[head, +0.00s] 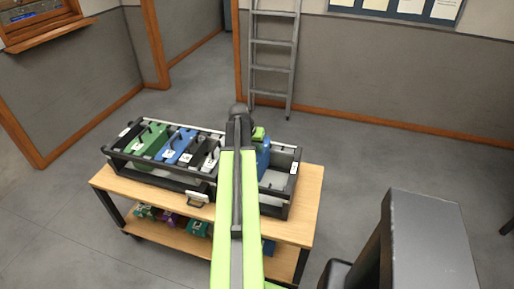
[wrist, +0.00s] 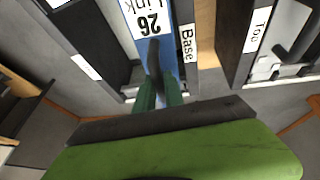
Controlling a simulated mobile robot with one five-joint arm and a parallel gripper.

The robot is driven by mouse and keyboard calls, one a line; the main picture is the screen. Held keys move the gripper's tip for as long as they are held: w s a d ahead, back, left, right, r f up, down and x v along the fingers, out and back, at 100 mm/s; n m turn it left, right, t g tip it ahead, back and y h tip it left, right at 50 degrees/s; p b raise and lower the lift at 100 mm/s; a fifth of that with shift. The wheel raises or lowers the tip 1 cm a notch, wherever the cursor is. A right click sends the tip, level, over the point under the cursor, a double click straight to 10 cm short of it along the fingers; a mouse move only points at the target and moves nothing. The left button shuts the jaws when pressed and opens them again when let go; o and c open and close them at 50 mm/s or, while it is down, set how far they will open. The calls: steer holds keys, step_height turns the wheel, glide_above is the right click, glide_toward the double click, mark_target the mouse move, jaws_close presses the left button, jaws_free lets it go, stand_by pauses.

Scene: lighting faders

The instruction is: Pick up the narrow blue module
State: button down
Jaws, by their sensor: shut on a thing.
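The narrow blue module (wrist: 131,13) has a white label reading "26 Link" and a dark handle, upside down in the wrist view. My gripper (wrist: 158,93) has its dark green fingers shut on that handle. In the head view a blue module (head: 264,160) shows just right of my arm, at the right part of the rack (head: 190,187). My arm hides its left side and most of my gripper. I cannot tell how far it stands out of its slot. A wider blue module (head: 176,146) sits further left in the rack.
A green module (head: 151,141) and dark and pale modules fill the rack's left part. An empty-looking grey bay (head: 281,163) lies at its right end. The rack stands on a wooden cart (head: 307,205) with several small items on its lower shelf. A ladder (head: 273,55) leans behind.

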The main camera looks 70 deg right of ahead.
step_height(320, 180, up, 14)
steer(key=p, duration=1.2)
steer(key=shift+f, duration=0.15)
steer(key=shift+p, duration=0.35)
step_height(320, 180, up, 2)
steer(key=shift+r+p, duration=0.2)
steer(key=shift+p, duration=0.95)
steer(key=shift+s, duration=0.1)
